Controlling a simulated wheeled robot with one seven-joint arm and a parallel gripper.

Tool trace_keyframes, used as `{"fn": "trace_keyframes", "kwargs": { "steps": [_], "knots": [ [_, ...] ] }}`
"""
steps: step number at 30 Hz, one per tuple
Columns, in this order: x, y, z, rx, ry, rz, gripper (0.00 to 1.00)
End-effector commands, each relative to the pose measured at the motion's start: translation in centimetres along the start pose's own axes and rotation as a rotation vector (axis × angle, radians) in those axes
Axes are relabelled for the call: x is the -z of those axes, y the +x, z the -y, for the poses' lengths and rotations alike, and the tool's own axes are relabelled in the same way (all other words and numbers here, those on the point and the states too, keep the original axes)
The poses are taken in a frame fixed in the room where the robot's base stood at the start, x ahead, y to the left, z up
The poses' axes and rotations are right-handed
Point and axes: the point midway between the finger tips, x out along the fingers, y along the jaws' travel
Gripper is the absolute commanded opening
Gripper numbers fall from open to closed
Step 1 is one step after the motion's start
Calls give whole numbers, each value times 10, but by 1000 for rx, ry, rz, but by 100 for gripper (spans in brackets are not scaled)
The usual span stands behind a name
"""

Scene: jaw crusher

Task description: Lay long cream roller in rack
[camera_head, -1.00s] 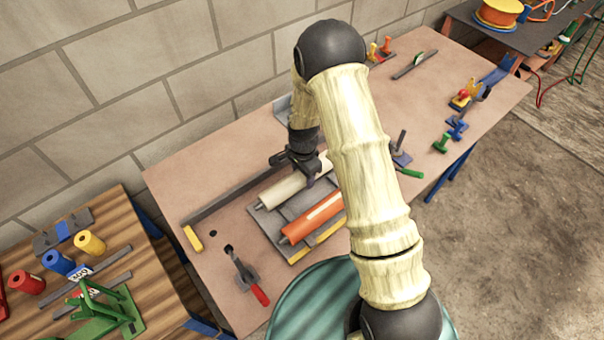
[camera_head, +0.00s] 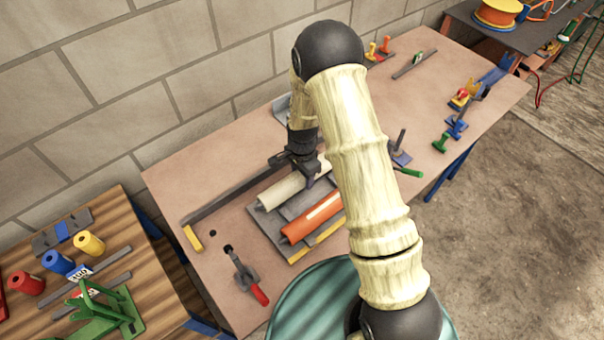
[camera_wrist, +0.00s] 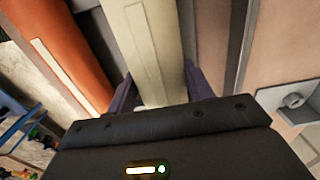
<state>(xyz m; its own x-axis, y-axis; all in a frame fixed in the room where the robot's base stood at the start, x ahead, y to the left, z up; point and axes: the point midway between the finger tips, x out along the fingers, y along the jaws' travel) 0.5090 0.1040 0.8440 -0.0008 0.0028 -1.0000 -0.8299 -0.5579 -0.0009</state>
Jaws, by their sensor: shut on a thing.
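The long cream roller (camera_head: 283,191) lies lengthwise over the grey rack (camera_head: 269,232), at its far side, parallel to an orange roller (camera_head: 312,218) in the nearer place. My gripper (camera_head: 308,174) is shut on the cream roller towards its right part, from above. In the wrist view the cream roller (camera_wrist: 148,45) runs between the two dark fingers, and the orange roller (camera_wrist: 60,50) lies to its left. I cannot tell whether the cream roller rests fully on the rack. My arm hides the right ends of both rollers.
A dark bar (camera_head: 232,196) with a yellow end lies behind the rack. Several small coloured tools stand on the right of the table. A side table (camera_head: 150,290) with coloured cylinders is at left.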

Motion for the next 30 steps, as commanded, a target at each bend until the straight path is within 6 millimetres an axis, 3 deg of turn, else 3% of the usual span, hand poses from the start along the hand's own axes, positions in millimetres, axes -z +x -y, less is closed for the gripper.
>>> {"fn": "trace_keyframes", "kwargs": {
  "steps": [30],
  "knots": [
    [0,17,1,3,-1,-1,0]
  ]
}}
